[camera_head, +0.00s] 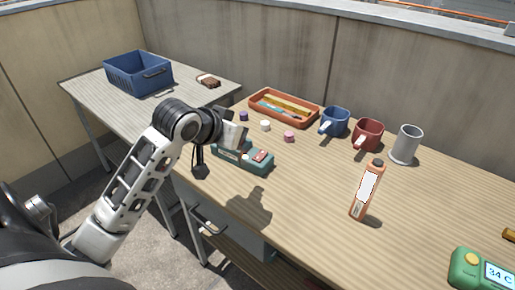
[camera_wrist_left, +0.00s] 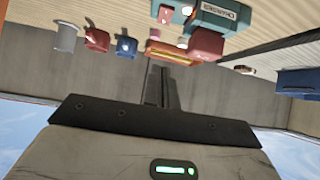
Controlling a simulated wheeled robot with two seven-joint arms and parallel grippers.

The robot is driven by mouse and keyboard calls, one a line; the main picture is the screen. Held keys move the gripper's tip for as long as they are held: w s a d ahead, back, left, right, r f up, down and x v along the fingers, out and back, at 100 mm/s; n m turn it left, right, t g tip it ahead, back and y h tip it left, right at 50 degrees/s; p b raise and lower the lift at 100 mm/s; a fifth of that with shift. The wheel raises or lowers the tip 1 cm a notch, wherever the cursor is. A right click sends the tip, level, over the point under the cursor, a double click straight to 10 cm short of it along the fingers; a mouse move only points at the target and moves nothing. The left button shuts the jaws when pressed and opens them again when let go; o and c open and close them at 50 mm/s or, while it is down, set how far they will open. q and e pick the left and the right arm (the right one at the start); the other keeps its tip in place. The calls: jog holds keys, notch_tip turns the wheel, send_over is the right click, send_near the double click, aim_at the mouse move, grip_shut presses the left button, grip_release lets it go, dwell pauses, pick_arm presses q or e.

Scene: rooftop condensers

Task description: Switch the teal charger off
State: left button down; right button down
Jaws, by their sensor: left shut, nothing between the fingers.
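The teal charger (camera_head: 257,167) sits on the long wooden table, left of its middle. A red part (camera_head: 260,155) shows on its top; its switch position cannot be read. In the left wrist view the charger (camera_wrist_left: 213,21), lettered CHARGER, is at the top edge and partly cut off. My left gripper (camera_head: 236,135) is shut and empty, close above the charger's far left end and partly covering it. Whether they touch cannot be told. The left wrist view also shows the gripper (camera_wrist_left: 158,82) below the charger in the picture. My right gripper is not in view.
Several small discs (camera_head: 289,137) and an orange tray (camera_head: 283,118) lie behind the charger. Blue (camera_head: 337,121) and red (camera_head: 370,134) mugs, a grey cup (camera_head: 406,145) and an orange bottle (camera_head: 368,190) stand to the right. A blue basket (camera_head: 138,74) sits on the left table.

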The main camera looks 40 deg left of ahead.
pick_arm(q)
jog(key=shift+w+f, duration=0.1)
jog(key=b, duration=0.1)
send_over(258, 157)
notch_tip(258, 157, down, 7)
jog(key=shift+r, duration=0.15)
notch_tip(258, 157, down, 2)
jog(key=shift+a+f, duration=0.1)
jog(key=shift+f, duration=0.6)
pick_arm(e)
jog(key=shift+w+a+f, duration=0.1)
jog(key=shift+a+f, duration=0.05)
